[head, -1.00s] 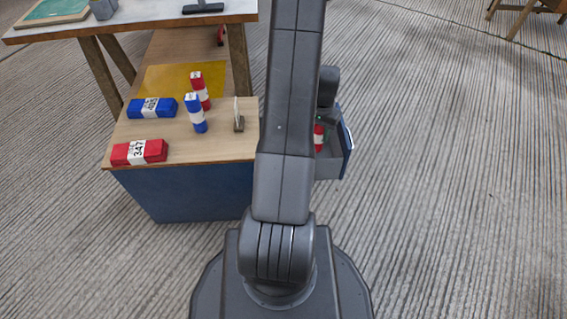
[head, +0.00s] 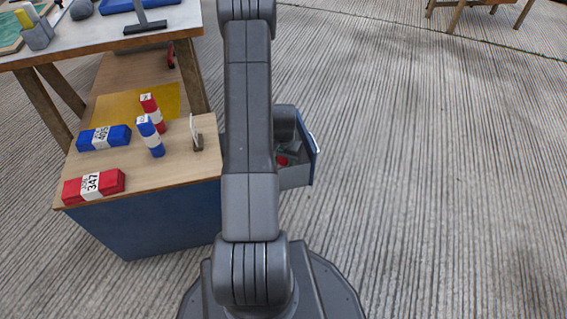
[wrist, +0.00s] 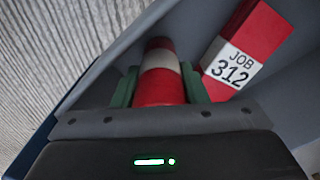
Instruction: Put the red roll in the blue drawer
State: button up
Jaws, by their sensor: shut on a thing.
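My gripper (wrist: 160,88) is shut on a red roll (wrist: 158,92) with a white band, its green fingers on either side of it. The roll is inside the open drawer (head: 297,178), which has a blue front and grey inner walls; its grey wall also shows in the wrist view (wrist: 110,88). I cannot tell whether the roll touches the drawer floor. In the head view my arm hides most of the gripper and the roll. A red box labelled JOB 312 (wrist: 250,42) lies in the drawer, right of the roll.
A blue box (head: 104,138) and a red box (head: 94,186) lie there too. The floor to the right is clear.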

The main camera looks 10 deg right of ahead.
jog(key=shift+f, duration=0.1)
jog(key=shift+f, duration=0.15)
jog(key=o, duration=1)
jog(key=shift+o, duration=0.2)
notch_tip(320, 180, up, 13)
jog(key=p, duration=0.4)
jog(key=shift+f, duration=0.2)
